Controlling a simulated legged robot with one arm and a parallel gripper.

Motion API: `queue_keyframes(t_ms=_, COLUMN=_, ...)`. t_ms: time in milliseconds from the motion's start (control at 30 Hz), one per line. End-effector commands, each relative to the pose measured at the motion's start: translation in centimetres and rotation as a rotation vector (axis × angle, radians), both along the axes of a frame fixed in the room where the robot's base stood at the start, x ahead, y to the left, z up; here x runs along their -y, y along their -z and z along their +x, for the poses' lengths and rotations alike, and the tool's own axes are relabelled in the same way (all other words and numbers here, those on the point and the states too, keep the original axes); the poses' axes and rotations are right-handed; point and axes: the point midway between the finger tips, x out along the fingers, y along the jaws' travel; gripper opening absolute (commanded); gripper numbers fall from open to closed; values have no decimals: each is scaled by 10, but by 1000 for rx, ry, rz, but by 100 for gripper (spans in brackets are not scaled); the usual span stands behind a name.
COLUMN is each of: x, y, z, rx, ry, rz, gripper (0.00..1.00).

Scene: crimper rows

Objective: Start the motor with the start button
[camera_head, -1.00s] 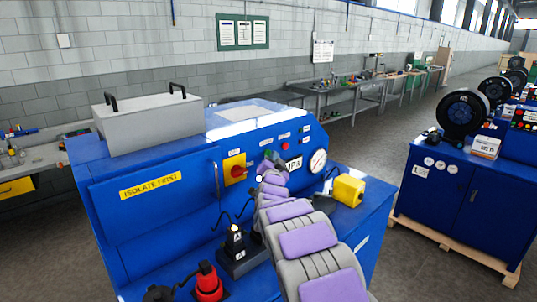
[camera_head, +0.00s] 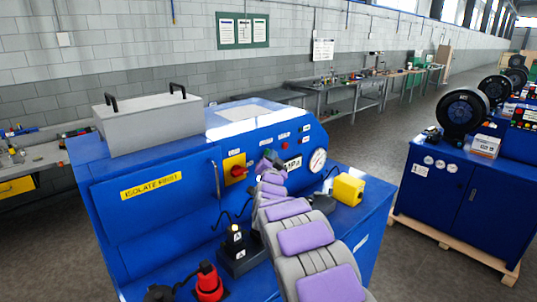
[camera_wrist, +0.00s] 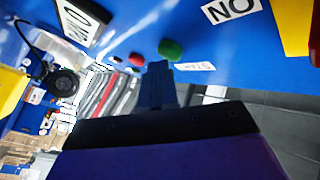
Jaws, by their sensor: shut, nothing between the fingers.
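The green button (camera_wrist: 170,49) sits on the blue machine panel in the wrist view, beside a small white label (camera_wrist: 195,66) that is only partly readable. My gripper (camera_wrist: 160,68) is shut and empty. Its fingertips appear just below and left of the green button in that view; I cannot tell whether they touch it. In the head view my gripper (camera_head: 269,160) is at the sloped control panel (camera_head: 305,135), and the arm hides part of it. A red button (camera_head: 284,145) is to its right.
A red rotary switch on a yellow plate (camera_head: 237,169) is left of my gripper. A gauge (camera_head: 318,160) and a yellow block (camera_head: 348,189) are to the right. A grey box (camera_head: 150,122) stands on top of the machine. A black and a red fitting (camera_head: 208,283) stand in front.

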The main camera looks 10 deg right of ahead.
Motion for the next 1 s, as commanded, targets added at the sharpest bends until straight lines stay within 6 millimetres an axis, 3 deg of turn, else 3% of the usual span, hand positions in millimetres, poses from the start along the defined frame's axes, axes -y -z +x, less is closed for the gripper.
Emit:
queue_keyframes(t_ms=667, x=-2, y=0, z=4, rx=0, ry=0, rz=0, gripper=0)
queue_keyframes(t_ms=1000, x=6, y=0, z=-8, rx=3, ry=1, rz=1, gripper=0)
